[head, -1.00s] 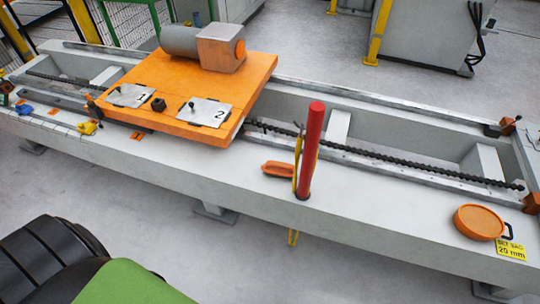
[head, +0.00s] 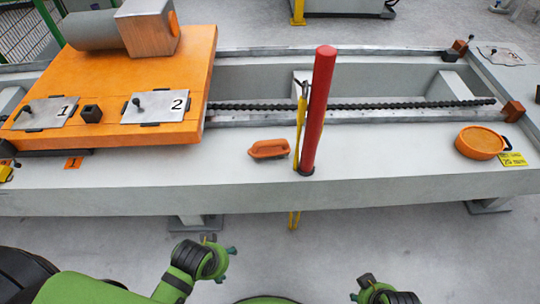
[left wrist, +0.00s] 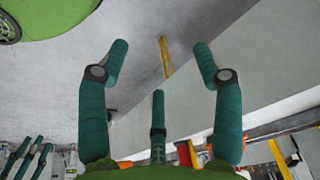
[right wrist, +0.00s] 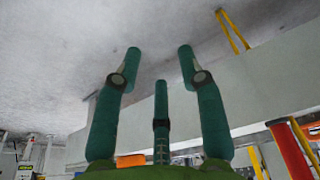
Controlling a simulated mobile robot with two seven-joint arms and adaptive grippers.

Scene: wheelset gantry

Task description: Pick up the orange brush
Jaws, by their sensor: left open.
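The orange brush (head: 270,149) lies on the pale front ledge of the long bench in the head view, just left of the red post (head: 319,110) and apart from it. My left gripper (head: 218,258) is below and left of the brush, in front of the bench and empty. In the left wrist view its fingers (left wrist: 160,52) are spread with nothing between them. My right gripper (head: 370,290) shows only in part at the bottom of the head view. Its fingers (right wrist: 159,53) are spread and empty in the right wrist view. I cannot pick out the brush surely in either wrist view.
A yellow strap-like piece (head: 300,125) stands against the post. An orange plate (head: 150,75) with numbered pads covers the bench's left part. A round orange dish (head: 480,142) and yellow sign (head: 512,159) lie right. The ledge between post and dish is clear.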

